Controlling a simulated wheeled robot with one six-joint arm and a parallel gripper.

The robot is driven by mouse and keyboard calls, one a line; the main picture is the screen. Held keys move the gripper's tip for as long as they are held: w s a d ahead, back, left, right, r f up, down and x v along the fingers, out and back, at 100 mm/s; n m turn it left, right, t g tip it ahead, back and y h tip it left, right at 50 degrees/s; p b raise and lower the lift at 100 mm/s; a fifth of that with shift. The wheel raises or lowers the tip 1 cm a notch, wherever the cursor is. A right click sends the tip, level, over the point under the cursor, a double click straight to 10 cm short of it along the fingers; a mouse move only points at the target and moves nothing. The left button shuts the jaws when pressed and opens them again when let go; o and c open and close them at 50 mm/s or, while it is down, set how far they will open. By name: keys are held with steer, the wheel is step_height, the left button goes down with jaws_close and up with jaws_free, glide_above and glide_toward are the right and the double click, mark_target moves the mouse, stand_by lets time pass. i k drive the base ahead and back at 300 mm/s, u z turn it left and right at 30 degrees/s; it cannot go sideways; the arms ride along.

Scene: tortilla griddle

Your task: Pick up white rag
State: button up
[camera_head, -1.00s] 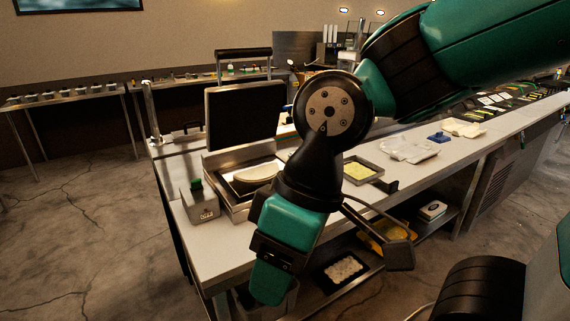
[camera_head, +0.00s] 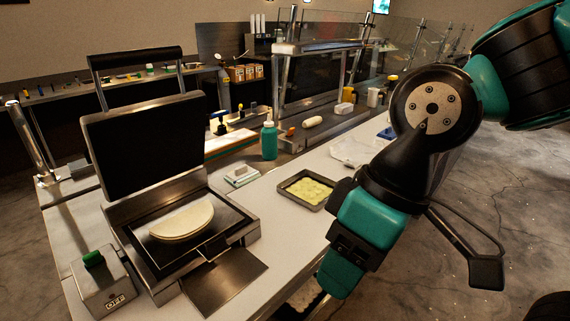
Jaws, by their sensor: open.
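A small folded white cloth-like item (camera_head: 242,174), possibly the white rag, lies on the counter behind the griddle's right corner. A crumpled white thing (camera_head: 352,150) lies farther back, partly behind my arm; I cannot tell whether it is cloth or plastic. My gripper (camera_head: 338,275) is at the lower end of my arm, open, near the counter's front edge. It is right of the griddle and apart from both white things. Its fingers are hard to make out from this side.
The griddle (camera_head: 135,252) stands open at left with a folded tortilla (camera_head: 182,222) on it. A tray of yellowish food (camera_head: 307,190) sits just left of my arm. A green bottle (camera_head: 269,140) stands behind the folded white item. Bare counter lies between griddle and tray.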

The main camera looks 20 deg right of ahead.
mark_target(244, 173)
steer(key=z, duration=0.1)
steer(key=i, duration=1.25)
steer(key=u, duration=0.7)
